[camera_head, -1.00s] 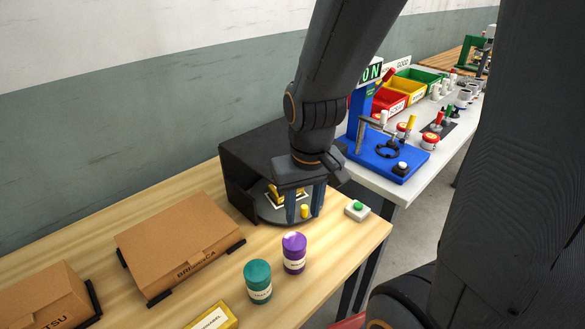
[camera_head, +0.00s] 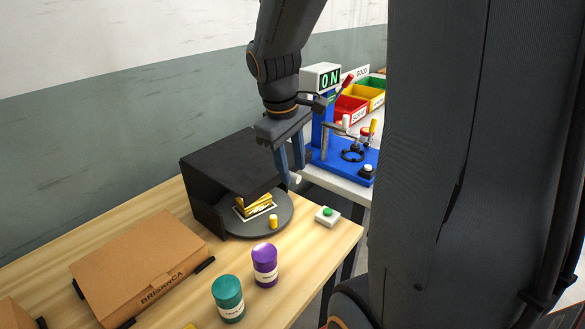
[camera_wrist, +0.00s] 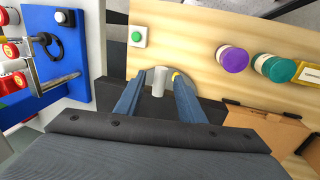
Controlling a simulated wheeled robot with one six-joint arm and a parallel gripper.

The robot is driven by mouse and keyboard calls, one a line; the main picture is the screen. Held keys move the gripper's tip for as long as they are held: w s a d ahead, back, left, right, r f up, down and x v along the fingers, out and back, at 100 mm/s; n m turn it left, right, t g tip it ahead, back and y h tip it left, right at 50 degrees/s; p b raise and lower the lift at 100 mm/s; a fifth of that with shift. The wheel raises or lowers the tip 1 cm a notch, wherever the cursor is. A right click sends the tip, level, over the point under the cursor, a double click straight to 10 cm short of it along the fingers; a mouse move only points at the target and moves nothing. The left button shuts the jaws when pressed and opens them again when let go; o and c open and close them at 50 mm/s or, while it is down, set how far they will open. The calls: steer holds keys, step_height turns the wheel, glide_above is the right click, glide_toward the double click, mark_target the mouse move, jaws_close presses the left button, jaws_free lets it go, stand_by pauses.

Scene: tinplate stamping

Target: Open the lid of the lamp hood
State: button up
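The black lamp hood (camera_head: 230,165) stands at the back of the wooden table, and its front is open over a grey turntable (camera_head: 284,214). A yellow piece in a light frame sits on the turntable, with a yellow peg (camera_head: 273,222) at its front edge. My gripper (camera_head: 291,172) is at the hood's right front corner, fingers pointing down. In the wrist view its fingers (camera_wrist: 158,92) are apart, with a pale cylindrical knob (camera_wrist: 160,81) between them and gaps on both sides. I cannot tell what the knob is fixed to.
A green button box (camera_head: 328,216) is right of the turntable. Purple (camera_head: 265,265) and teal (camera_head: 228,298) cans and a cardboard box (camera_head: 140,262) are in front and left. A blue press (camera_head: 345,160) stands on the white table behind my gripper.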

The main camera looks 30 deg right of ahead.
steer(key=shift+d+f, duration=0.1)
steer(key=shift+f, duration=0.5)
jaws_close()
steer(key=shift+r, duration=0.1)
